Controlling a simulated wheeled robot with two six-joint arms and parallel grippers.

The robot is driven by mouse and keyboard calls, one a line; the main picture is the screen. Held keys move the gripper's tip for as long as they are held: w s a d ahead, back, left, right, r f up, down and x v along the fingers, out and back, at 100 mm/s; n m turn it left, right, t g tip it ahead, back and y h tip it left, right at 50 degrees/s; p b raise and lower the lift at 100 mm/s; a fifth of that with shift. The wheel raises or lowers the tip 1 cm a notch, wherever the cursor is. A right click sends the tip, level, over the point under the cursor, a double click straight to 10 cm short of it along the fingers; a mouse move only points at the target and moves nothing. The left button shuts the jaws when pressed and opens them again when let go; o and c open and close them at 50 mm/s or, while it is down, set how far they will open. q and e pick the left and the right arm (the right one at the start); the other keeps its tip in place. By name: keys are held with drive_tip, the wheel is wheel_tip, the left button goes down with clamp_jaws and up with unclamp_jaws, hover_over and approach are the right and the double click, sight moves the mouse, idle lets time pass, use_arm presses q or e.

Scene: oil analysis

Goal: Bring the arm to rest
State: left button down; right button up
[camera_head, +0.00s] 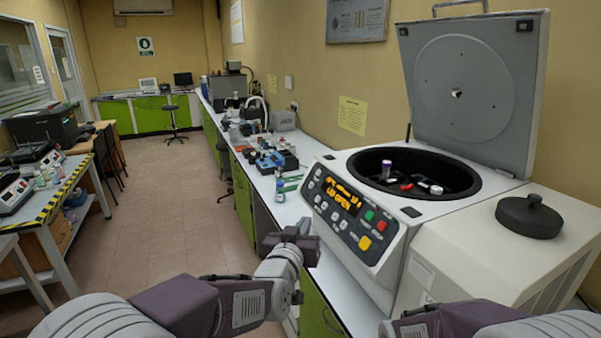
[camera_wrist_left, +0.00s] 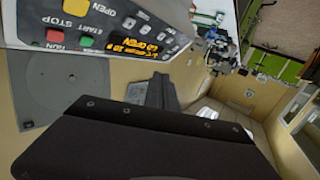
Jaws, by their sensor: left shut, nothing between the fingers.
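My left arm reaches in from the bottom left of the head view. Its dark gripper (camera_head: 303,229) is shut and empty, in front of the centrifuge's control panel and apart from it. In the left wrist view the shut gripper (camera_wrist_left: 160,92) shows as a dark finger shape, with the panel above it. The centrifuge (camera_head: 345,215) has its lid (camera_head: 480,90) raised. A purple-capped tube (camera_head: 387,168) stands in its dark bowl, near red and white parts. Part of my right arm shows at the bottom right; its gripper is out of frame.
A loose black round lid (camera_head: 528,215) lies on the white machine at right. The long bench (camera_head: 295,208) runs back along the wall with bottles and instruments. A taped table (camera_head: 55,205) stands at left. The floor between (camera_head: 165,235) is clear.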

use_arm(q)
drive_tip(key=w+a+f+n+y, duration=0.1)
drive_tip(key=a+f+y, duration=0.15)
drive_tip(key=a, duration=0.75)
drive_tip(key=s+a+f+n+g+y, duration=0.25)
drive_tip(key=s+a+f+g, duration=0.3)
drive_tip(key=a+f, duration=0.45)
drive_tip(key=s+a+f+g, duration=0.2)
drive_tip(key=s+f+g, duration=0.2)
drive_tip(key=s, duration=0.7)
drive_tip(key=s+a+f+g, duration=0.1)
drive_tip(key=s+f+g, duration=0.4)
drive_tip(key=s+f, duration=0.4)
drive_tip(key=shift+s+a+y, duration=0.3)
drive_tip(key=shift+s+a, duration=0.05)
drive_tip(key=shift+s, duration=0.9)
drive_tip(key=shift+m, duration=0.25)
